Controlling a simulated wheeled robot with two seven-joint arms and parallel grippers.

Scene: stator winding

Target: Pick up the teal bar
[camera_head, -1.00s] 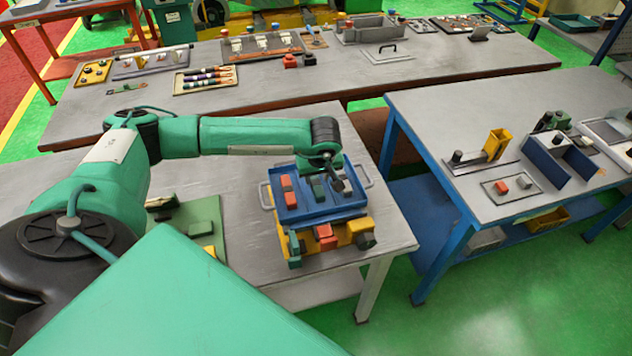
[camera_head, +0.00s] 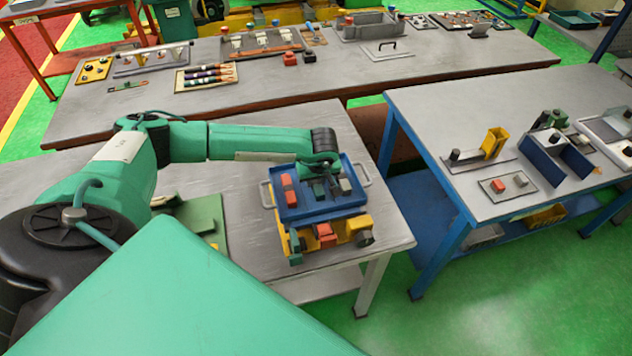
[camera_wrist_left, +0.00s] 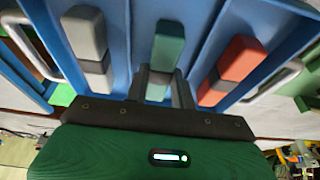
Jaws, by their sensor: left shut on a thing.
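The teal bar (camera_wrist_left: 167,48) lies in the middle compartment of the blue tray (camera_head: 312,212), between a grey bar (camera_wrist_left: 87,35) and a red-orange bar (camera_wrist_left: 236,62). My left gripper (camera_wrist_left: 159,84) reaches down into the tray, its fingers on either side of the teal bar's lower part, and is shut on it. In the head view the left gripper (camera_head: 320,182) is over the tray and partly hides the teal bar. I cannot tell whether the bar is clear of the tray floor. My right gripper is not in view.
The tray has a handle at each side and stands on a yellow base (camera_head: 350,226) on the grey table (camera_head: 240,195). A green fixture (camera_head: 203,216) is to its left. A blue-framed table (camera_head: 430,125) with fixtures stands at the right, across a gap.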

